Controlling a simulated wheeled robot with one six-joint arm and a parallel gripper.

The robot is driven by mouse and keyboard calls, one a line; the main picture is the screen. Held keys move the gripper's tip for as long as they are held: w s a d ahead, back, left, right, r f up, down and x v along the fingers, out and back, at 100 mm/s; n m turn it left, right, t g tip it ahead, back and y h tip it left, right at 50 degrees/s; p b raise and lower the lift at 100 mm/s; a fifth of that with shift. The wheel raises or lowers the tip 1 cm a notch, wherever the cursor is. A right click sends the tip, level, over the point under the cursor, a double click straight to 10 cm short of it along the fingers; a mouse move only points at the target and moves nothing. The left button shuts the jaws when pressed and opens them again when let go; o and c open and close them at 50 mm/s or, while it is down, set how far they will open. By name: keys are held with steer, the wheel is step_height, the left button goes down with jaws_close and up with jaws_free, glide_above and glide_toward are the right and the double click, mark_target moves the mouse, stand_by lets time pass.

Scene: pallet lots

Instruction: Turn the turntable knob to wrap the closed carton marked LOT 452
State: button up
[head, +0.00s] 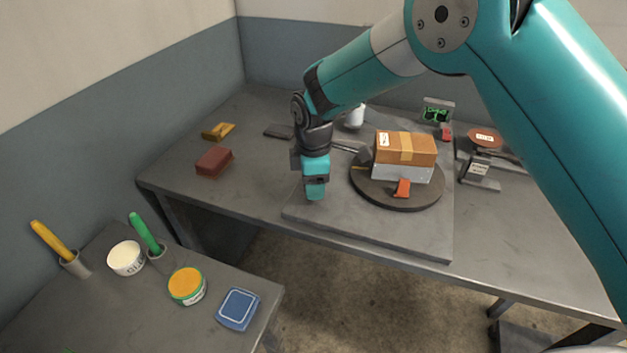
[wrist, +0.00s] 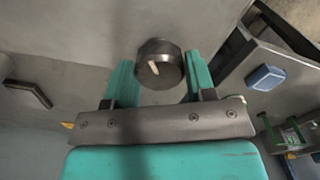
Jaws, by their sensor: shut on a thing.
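The dark round turntable (head: 372,190) sits on a grey base plate (head: 330,215). A grey block stands on it, with a closed brown carton (head: 420,150) on top. The carton has a tan tape strip and a white label too small to read. The dark knob (wrist: 150,50) with a pale pointer mark lies between my fingers in the wrist view. My gripper (wrist: 160,78) is shut on the knob, at the left part of the base plate. In the head view my gripper (head: 315,190) points down and hides the knob.
An orange-red clip (head: 402,188) sits at the turntable's front edge. A small green-lit display (head: 437,111) stands behind. A dark red block (head: 214,161) and a yellow piece (head: 218,131) lie to the left. A lower table holds pots and a blue pad (head: 238,309).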

steer(key=o, duration=0.9)
step_height(320, 180, up, 18)
steer(key=shift+f+b, duration=0.25)
steer(key=shift+b, duration=0.75)
stand_by(0.3)
